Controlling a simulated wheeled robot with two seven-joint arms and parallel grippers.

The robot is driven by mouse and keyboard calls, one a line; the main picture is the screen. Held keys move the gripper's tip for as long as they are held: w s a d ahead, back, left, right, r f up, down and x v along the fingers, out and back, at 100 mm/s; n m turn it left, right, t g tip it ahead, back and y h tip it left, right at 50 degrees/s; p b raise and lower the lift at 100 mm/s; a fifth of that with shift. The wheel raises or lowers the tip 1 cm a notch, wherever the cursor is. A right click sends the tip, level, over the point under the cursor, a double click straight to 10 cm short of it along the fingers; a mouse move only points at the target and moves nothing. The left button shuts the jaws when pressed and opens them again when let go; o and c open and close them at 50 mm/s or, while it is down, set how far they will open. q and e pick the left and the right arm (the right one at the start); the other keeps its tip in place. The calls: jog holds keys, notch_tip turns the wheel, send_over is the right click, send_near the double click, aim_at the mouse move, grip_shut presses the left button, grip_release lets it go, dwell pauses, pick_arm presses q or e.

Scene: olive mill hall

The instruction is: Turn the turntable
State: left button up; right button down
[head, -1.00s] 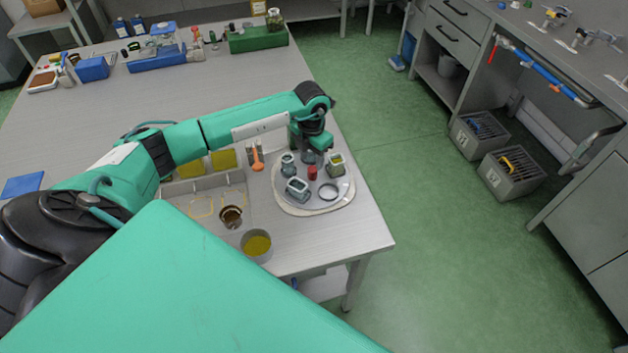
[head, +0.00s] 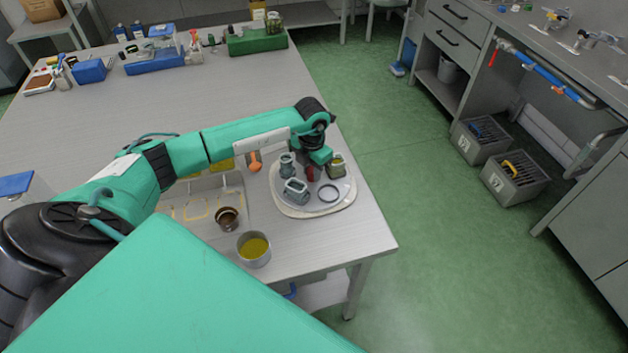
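The turntable (head: 344,184) is a round grey plate on a pale base near the table's right edge. Glass-like grey jars (head: 296,190) (head: 287,165), a jar with yellowish contents (head: 337,166) and a dark ring (head: 328,193) are on it. A red knob-like piece (head: 311,175) is near its middle. My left gripper (head: 318,158) points down over the turntable, right by the red piece and partly covering it. Its fingers are too hidden to tell open from shut, or whether they touch the red piece. My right gripper is not in view.
A pale tray (head: 240,207) lies left of the turntable, with a brown cup (head: 228,218) at its edge. A pot of yellow liquid (head: 254,249) stands near the table's front edge. An orange-ended tool (head: 254,166) lies close by the turntable. Green floor is open to the right.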

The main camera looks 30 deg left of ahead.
pick_arm(q)
jog(key=shift+f+m+b, duration=0.15)
jog(key=shift+m+b, duration=0.4)
jog(key=shift+m, duration=0.05)
jog(key=m+b, duration=0.1)
jog(key=m, duration=0.1)
jog(key=shift+m, duration=0.3)
jog(key=shift+a+m+b, duration=0.2)
jog(key=shift+m+b, duration=0.1)
jog(key=shift+b, duration=0.1)
jog(key=o, duration=0.7)
jog(key=shift+a, duration=0.1)
jog(key=shift+c, duration=0.2)
jog(key=shift+s, duration=0.1)
jog(key=shift+f, duration=0.1)
